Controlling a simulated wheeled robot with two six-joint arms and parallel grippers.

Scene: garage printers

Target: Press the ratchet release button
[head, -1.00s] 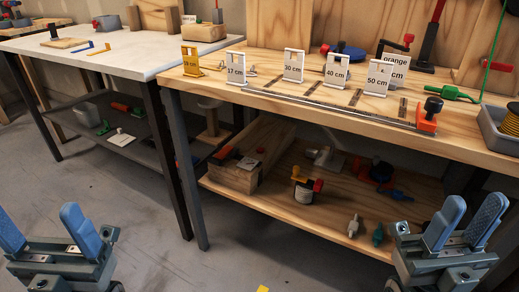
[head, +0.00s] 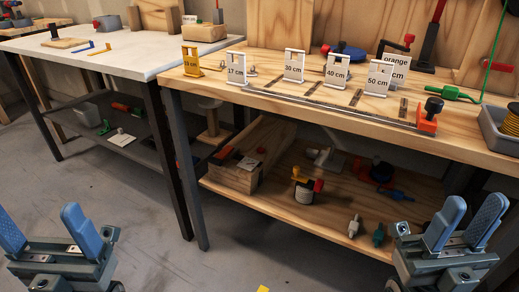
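I cannot single out a ratchet release button. A metal rail (head: 330,109) lies along the front of the wooden bench and ends at a red block (head: 427,124) with a black knob (head: 433,106). A red upright tool with a black base (head: 434,35) stands at the back of the bench. My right gripper (head: 464,230) is open and empty, low at the right, in front of the bench. My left gripper (head: 48,237) is open and empty at the lower left, far from the bench top. Both have blue fingers.
Number cards, such as a 50 cm card (head: 378,78), stand behind the rail. A green-handled tool (head: 455,93) and a grey bin (head: 493,134) are at the right. The lower shelf (head: 290,211) holds several tools. A white table (head: 130,55) stands left. The floor between is clear.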

